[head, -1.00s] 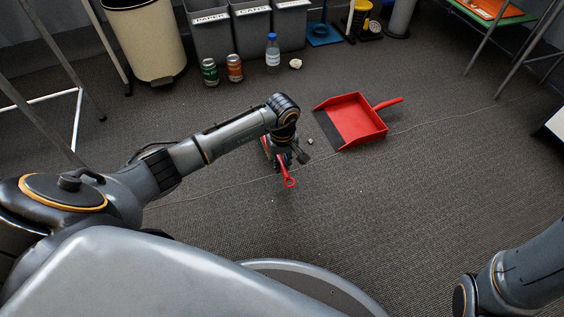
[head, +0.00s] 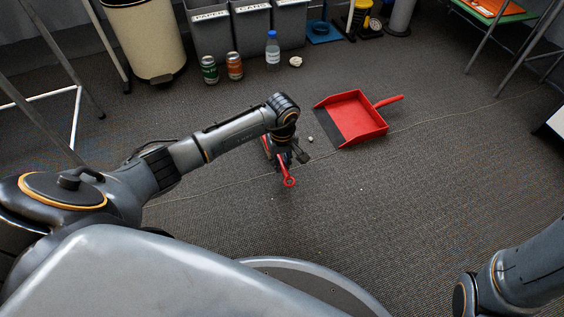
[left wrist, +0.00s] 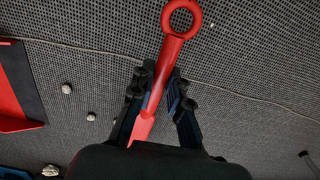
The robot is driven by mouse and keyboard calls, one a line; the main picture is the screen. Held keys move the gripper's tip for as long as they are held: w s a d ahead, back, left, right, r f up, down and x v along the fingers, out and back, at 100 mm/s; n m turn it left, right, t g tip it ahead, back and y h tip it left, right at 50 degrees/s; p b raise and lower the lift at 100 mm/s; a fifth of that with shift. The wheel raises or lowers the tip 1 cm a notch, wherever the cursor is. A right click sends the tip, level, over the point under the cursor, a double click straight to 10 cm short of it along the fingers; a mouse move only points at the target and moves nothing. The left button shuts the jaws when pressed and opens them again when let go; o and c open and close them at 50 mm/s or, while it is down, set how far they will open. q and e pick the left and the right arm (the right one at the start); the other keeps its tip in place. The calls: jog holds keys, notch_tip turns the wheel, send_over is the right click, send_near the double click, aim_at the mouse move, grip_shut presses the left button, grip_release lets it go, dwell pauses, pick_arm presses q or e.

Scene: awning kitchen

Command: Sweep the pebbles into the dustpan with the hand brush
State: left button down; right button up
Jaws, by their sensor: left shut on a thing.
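My left gripper (head: 286,160) is low over the carpet and shut on the red hand brush (head: 289,181); its ring-ended handle (left wrist: 170,62) rises between the fingers in the left wrist view. The brush's bristles are hidden behind the gripper. The red dustpan (head: 362,117) lies right of the gripper, its dark lip facing it and its handle pointing away. A small grey pebble (head: 310,138) lies between brush and lip. The left wrist view shows two pebbles, one (left wrist: 66,88) near the dustpan (left wrist: 14,95) and another (left wrist: 91,116) closer to the gripper. My right gripper is out of view.
A cream bin (head: 146,40) is at back left. The carpet in front is clear.

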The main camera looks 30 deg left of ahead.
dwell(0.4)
pick_arm(q)
jog(key=shift+w, duration=0.1)
jog(key=shift+w+d+f+b, duration=0.1)
jog(key=shift+w+d+b, duration=0.4)
jog(key=shift+w+d, duration=0.1)
jog(key=shift+w+d+b, duration=1)
jog(key=shift+w+d, duration=0.05)
jog(key=shift+w, duration=0.15)
jog(key=shift+w+d+b, duration=1)
jog(key=shift+w, duration=0.2)
jog(key=shift+w+d, duration=0.2)
jog(key=shift+w, duration=0.05)
jog(key=shift+w+d, duration=1.65)
jog(key=shift+w, duration=0.3)
jog(key=shift+w+d, duration=1.65)
jog(key=shift+w, duration=0.25)
jog(key=shift+r, duration=0.2)
